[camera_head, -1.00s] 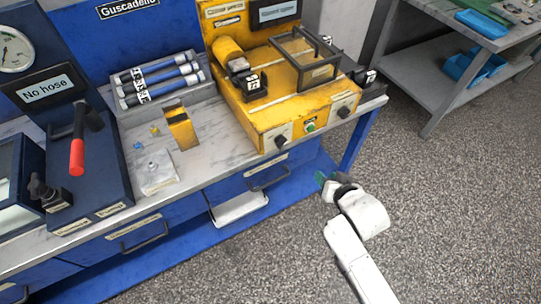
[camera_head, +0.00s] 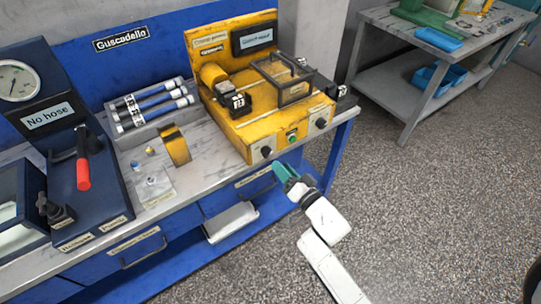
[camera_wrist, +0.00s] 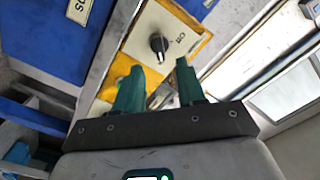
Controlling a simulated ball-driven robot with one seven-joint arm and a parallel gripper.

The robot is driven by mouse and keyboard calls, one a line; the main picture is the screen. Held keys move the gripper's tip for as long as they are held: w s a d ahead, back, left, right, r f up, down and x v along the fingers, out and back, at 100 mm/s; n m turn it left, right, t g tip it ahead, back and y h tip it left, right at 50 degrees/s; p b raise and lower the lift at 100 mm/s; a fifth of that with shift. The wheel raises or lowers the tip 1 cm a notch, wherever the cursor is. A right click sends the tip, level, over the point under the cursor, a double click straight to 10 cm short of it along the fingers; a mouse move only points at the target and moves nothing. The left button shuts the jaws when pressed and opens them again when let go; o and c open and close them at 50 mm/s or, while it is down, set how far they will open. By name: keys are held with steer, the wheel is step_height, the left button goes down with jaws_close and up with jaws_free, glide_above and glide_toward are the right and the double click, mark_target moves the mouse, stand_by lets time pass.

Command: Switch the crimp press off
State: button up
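The yellow machine (camera_head: 262,112), which I take to be the crimp press, stands at the right end of the blue workbench. Its front has a black knob (camera_head: 266,152) at left, a green button (camera_head: 292,137) in the middle and another black knob (camera_head: 321,123) at right. My gripper (camera_head: 282,173) is just in front of and below this panel, nearer the left knob. In the wrist view its green fingers (camera_wrist: 158,72) are apart and empty. A black knob (camera_wrist: 158,43) on a pale plate shows beyond the fingertips, not touched. Which knob it is is not certain.
The workbench top (camera_head: 208,150) holds a dark hose tester (camera_head: 100,205) with a red lever (camera_head: 83,175), and a hose tray (camera_head: 150,108). A grey table (camera_head: 400,35) stands at right. The floor in front is clear.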

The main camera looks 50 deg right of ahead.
mark_target(270, 154)
steer(key=x, duration=0.6)
steer(key=shift+w+d, duration=0.1)
steer(key=shift+w, duration=0.15)
steer(key=shift+c, duration=0.4)
jaws_close()
